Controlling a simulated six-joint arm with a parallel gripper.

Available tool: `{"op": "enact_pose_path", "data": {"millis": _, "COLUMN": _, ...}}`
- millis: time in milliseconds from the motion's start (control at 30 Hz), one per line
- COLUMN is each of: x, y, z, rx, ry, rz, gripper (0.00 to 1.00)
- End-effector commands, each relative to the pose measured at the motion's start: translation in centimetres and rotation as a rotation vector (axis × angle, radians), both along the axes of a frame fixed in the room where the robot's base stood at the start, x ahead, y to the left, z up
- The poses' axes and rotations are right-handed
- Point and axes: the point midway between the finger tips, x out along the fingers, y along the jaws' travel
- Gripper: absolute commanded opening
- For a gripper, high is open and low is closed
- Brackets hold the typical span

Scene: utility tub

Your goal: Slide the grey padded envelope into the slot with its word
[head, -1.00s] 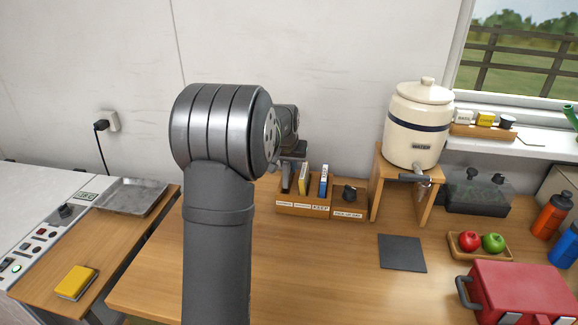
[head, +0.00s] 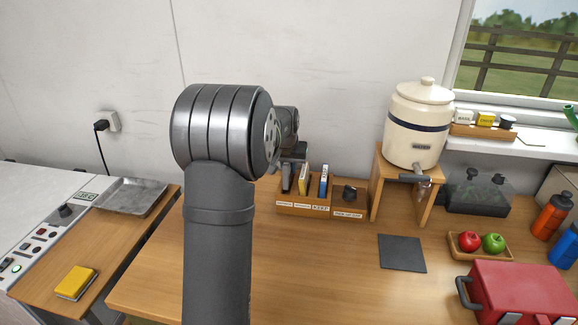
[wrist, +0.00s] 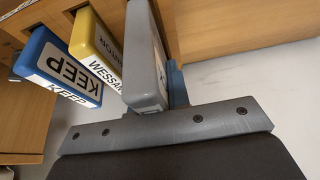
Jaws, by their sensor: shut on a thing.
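The grey padded envelope (wrist: 146,55) is held by my gripper (wrist: 165,100), whose palm bar spans the lower part of the wrist view. In the head view the grey envelope (head: 287,180) stands upright at the left end of the wooden slot rack (head: 307,209), its lower part behind the rack's front. My gripper (head: 292,156) is above it, partly hidden by my arm. A yellow item (wrist: 95,45) and a blue item marked KEEP (wrist: 60,66) stand beside the envelope. The rack's front labels are too small to read surely; the envelope's word is mostly hidden.
A box with a dark knob-like item (head: 349,194) adjoins the rack's right end. A cream dispenser (head: 416,125) on a wooden stand (head: 379,190) is further right. The wall is close behind. The table in front of the rack is clear, with a dark mat (head: 402,253) to the right.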

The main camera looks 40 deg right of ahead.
Motion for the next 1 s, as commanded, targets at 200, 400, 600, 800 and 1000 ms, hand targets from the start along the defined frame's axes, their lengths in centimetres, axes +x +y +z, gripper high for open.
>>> {"op": "enact_pose_path", "data": {"millis": 200, "x": 0.0, "y": 0.0, "z": -0.6, "rx": 0.000, "ry": 0.000, "rz": 0.000, "gripper": 0.00}}
{"op": "enact_pose_path", "data": {"millis": 400, "x": 0.0, "y": 0.0, "z": -1.1, "rx": 0.001, "ry": 0.001, "rz": 0.000, "gripper": 0.00}}
{"op": "enact_pose_path", "data": {"millis": 600, "x": 0.0, "y": 0.0, "z": -1.6, "rx": 0.001, "ry": 0.001, "rz": 0.000, "gripper": 0.00}}
{"op": "enact_pose_path", "data": {"millis": 800, "x": 0.0, "y": 0.0, "z": -2.1, "rx": 0.001, "ry": 0.001, "rz": 0.000, "gripper": 0.00}}
{"op": "enact_pose_path", "data": {"millis": 1000, "x": 0.0, "y": 0.0, "z": -2.6, "rx": 0.001, "ry": 0.001, "rz": 0.000, "gripper": 0.18}}
